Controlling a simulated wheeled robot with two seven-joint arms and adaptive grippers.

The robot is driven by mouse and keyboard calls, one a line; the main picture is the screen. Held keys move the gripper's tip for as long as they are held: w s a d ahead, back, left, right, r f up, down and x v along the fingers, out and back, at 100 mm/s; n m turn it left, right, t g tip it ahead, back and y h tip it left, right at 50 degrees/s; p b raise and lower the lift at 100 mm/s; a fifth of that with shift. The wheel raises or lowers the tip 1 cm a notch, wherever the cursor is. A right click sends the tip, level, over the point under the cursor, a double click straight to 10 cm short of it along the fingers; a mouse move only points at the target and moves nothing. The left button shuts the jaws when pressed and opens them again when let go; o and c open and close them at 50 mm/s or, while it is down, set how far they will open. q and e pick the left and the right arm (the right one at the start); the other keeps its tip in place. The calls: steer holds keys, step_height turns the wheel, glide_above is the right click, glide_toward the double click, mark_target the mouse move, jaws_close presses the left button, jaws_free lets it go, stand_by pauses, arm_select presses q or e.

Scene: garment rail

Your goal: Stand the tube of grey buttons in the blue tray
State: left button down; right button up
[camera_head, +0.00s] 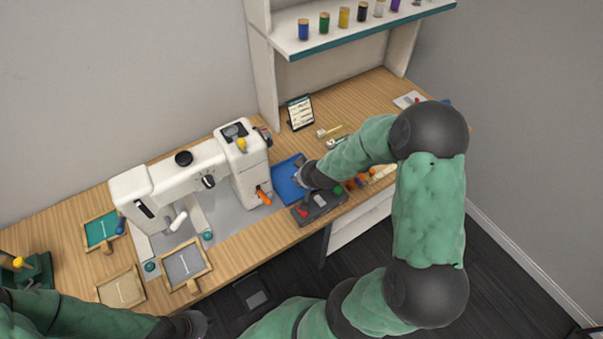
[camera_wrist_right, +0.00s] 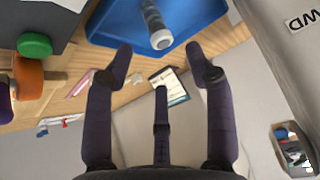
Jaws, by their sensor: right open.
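The blue tray (camera_head: 286,187) lies on the table just right of the sewing machine. It also fills the top of the right wrist view (camera_wrist_right: 110,25). A tube with grey contents and a pale ring-like end (camera_wrist_right: 153,22) is in the tray in that view and looks upright; its far end is cut off by the frame. My right gripper (camera_wrist_right: 160,54) is open, its two fingers spread to either side of the tube's end and apart from it. In the head view my right gripper (camera_head: 306,175) is over the tray. My left gripper (camera_head: 195,325) is low at the bottom edge, its jaws unclear.
The white sewing machine (camera_head: 195,175) stands close left of the tray. A grey rack (camera_head: 318,208) with coloured items is in front. A tablet (camera_head: 300,112) stands behind. A shelf (camera_head: 350,35) with several coloured tubes is above the back.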

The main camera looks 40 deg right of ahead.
steer(key=p+v, duration=0.2)
steer(key=v, duration=0.4)
steer(key=shift+s+r, duration=0.2)
steer(key=shift+r, duration=0.05)
steer(key=shift+a, duration=0.1)
